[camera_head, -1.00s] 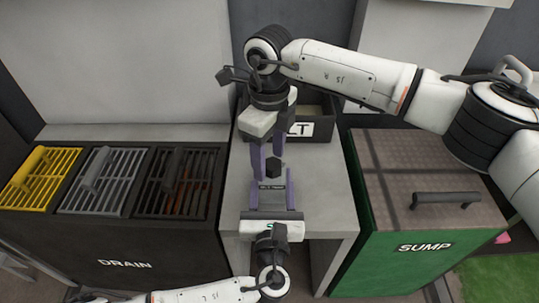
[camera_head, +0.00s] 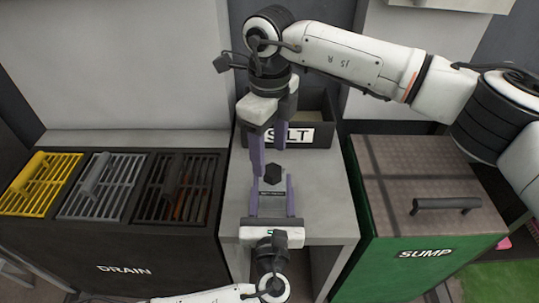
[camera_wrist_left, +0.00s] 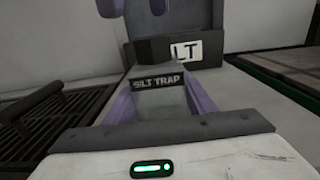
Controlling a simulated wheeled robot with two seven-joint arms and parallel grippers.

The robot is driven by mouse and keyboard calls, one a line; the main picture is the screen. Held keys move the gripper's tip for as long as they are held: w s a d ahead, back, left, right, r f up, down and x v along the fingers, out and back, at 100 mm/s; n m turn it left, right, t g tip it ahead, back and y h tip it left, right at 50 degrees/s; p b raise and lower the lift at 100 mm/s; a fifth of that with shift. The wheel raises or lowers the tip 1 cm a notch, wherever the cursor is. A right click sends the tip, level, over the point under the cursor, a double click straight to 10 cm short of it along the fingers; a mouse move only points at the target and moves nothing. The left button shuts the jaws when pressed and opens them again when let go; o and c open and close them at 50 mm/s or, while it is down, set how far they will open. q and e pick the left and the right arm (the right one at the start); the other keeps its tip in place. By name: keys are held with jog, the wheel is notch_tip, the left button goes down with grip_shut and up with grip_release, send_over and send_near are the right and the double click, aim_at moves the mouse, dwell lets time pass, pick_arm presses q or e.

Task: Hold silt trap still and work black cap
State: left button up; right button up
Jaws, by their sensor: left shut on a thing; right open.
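The silt trap (camera_head: 272,194) is a grey body with a dark "SILT TRAP" label, standing on the grey table. It also shows in the left wrist view (camera_wrist_left: 160,97). My left gripper (camera_head: 272,190) is shut on it from the near side, with a purple finger along each side. The black cap (camera_head: 272,173) is a dark faceted knob on top of the trap. In the left wrist view the cap (camera_wrist_left: 152,50) stands behind the label. My right gripper (camera_head: 268,161) is open and empty above the cap, pointing down. Its purple fingertips also show at the top of the left wrist view (camera_wrist_left: 135,8).
A dark bin (camera_head: 312,105) marked with a partly covered label stands behind the trap. The drain cabinet (camera_head: 125,240) with yellow, grey and dark grates is at left. The green sump box (camera_head: 425,250) with a handled lid is at right. The table's right part is bare.

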aim_at(272, 172)
pick_arm(q)
jog(key=shift+f, duration=0.1)
pick_arm(e)
jog(key=n, duration=0.6)
jog(key=shift+s, duration=0.2)
jog(key=n, duration=0.6)
jog(key=shift+s, duration=0.15)
jog(key=n, duration=0.6)
jog(key=shift+s+d, duration=0.15)
jog(key=n, duration=0.6)
jog(key=shift+d, duration=0.2)
jog(key=shift+f, duration=0.2)
jog(key=shift+f, duration=1.85)
